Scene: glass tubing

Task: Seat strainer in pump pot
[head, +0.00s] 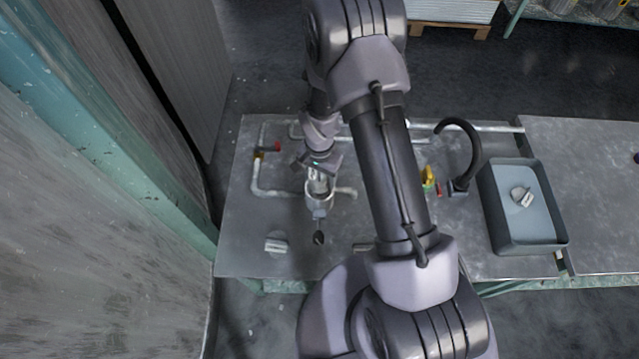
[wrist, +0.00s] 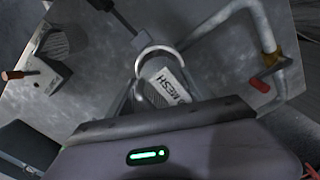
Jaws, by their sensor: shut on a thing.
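The strainer (wrist: 172,84), a pale piece marked MESH, lies within the curved rim of the pump pot (wrist: 146,52) as seen in the wrist view. In the head view the pot (head: 319,200) shows as a light ring on the left part of the bench, with my gripper (head: 318,178) right above it. My gripper is shut on the strainer; its fingertips are mostly hidden by its own body in the wrist view. How deep the strainer sits in the pot, and whether it touches the rim, I cannot tell.
Pale pipework (head: 255,180) with a red valve handle (head: 277,147) runs behind and left of the pot. A small pale block (head: 275,243) lies in front left. A grey tray (head: 490,212) holding a pale part (head: 522,197) and a curved black hose (head: 474,140) are right.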

